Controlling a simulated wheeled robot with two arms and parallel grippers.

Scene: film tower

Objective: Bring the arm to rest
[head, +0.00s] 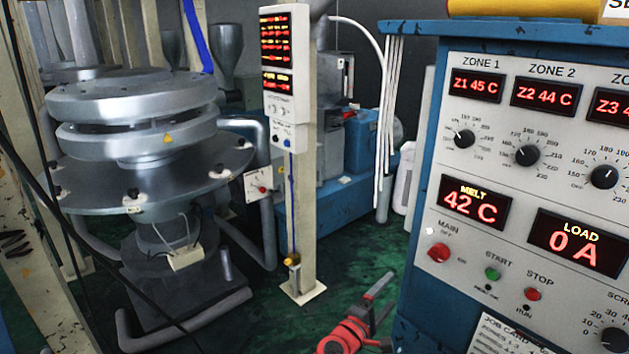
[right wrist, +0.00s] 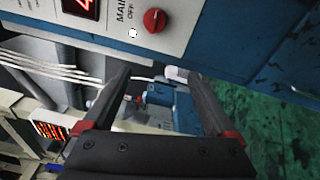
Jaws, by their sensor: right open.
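My right gripper (head: 378,293) shows low in the middle of the head view, in front of the left edge of the control cabinet (head: 412,255). It is open and empty, apart from the panel. In the right wrist view its two dark fingers (right wrist: 160,88) stand wide apart with nothing between them. The red main switch (head: 438,252) sits on the panel up and to the right of the gripper, and it also shows at the top of the right wrist view (right wrist: 155,20). My left gripper is not in view.
The panel has a green start button (head: 492,273), a red stop button (head: 532,294) and zone dials (head: 527,155). A post with a red display (head: 277,40) stands in the middle. A round metal die (head: 150,130) stands at left. Green floor (head: 330,320) is open between them.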

